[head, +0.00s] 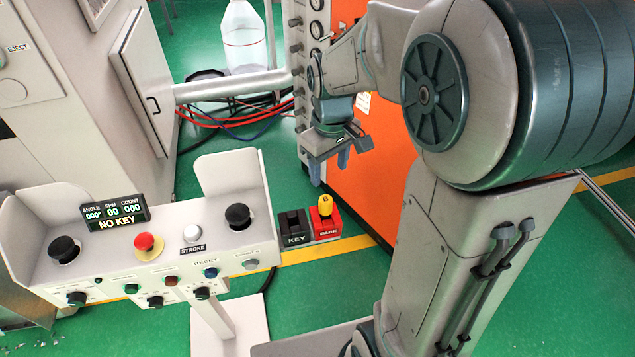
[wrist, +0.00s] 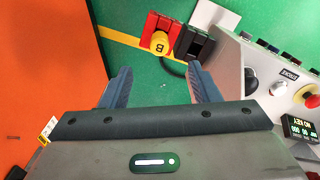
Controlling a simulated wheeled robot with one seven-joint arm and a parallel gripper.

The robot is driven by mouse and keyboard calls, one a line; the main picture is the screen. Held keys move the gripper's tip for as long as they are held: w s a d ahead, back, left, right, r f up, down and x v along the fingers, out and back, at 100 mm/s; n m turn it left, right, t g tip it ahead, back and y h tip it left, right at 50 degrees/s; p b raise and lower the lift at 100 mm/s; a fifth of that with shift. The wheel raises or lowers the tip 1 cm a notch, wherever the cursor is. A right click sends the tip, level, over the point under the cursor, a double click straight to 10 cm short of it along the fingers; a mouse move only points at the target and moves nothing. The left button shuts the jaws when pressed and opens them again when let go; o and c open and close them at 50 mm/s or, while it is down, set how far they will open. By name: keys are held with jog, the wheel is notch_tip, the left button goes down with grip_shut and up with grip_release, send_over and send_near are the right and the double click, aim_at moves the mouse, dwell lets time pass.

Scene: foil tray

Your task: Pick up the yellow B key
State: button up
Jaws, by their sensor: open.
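The yellow B key (head: 325,206) stands upright in the red PARK holder (head: 327,225), at the right end of the control console. It also shows in the wrist view (wrist: 159,43), with the letter B on its top, ahead of and between my fingers. The black KEY holder (head: 294,229) sits directly beside the red one and looks empty. My gripper (head: 329,165) is open and empty, above and behind the yellow key in the head view. Its two blue fingers are spread apart in the wrist view (wrist: 160,88), not touching the key.
The console (head: 150,265) has several knobs and buttons, and a display (head: 115,213) reading NO KEY. An orange cabinet (head: 365,185) stands close on the right of the holders. Green floor is open below the holders.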

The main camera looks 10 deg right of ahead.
aim_at(326, 199)
jog(key=f, duration=0.6)
jog(key=w+f, duration=0.1)
jog(key=f, duration=0.2)
jog(key=shift+a+f, duration=0.1)
jog(key=shift+f, duration=2.7)
jog(key=c, duration=1.1)
